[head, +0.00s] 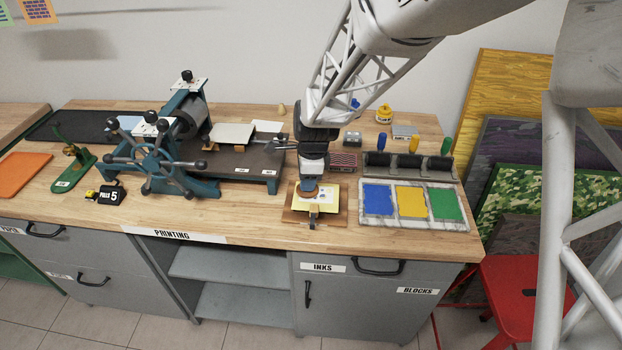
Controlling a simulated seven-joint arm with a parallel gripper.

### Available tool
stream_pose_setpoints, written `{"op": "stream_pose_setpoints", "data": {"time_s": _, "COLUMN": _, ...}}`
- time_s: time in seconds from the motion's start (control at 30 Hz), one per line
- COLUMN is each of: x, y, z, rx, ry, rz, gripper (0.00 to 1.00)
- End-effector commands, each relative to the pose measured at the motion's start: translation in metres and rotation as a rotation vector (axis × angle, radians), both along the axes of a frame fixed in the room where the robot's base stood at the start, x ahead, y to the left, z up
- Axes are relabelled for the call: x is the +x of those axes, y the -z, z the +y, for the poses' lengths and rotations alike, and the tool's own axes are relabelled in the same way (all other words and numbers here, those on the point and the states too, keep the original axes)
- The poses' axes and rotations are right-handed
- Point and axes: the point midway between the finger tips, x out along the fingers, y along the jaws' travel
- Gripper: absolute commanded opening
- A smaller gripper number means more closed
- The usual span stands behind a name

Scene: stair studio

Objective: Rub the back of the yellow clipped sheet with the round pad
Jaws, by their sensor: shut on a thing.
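The yellow sheet (328,200) lies on a brown wooden board (293,215) near the bench's front edge. A dark clip (313,215) sits at the sheet's front edge. The round pad (309,187) is brownish and small in the head view, directly under my gripper (310,182). My gripper points down over the sheet and is shut on the pad. The pad is at or just above the sheet; I cannot tell whether it touches.
A slab with blue, yellow and green ink (367,222) lies to the right, with rollers in a dark rack (410,167) behind it. A press with a wheel (158,156) stands to the left. Bare wood (250,222) lies left of the board.

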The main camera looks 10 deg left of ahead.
Motion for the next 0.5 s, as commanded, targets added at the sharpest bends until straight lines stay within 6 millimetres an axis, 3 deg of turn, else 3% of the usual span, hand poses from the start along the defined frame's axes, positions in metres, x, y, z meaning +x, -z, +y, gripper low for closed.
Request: {"op": "stream_pose_setpoints", "data": {"time_s": 0.5, "x": 0.0000, "y": -0.0002, "z": 0.0049, "rx": 0.000, "ry": 0.001, "rz": 0.000, "gripper": 0.10}}
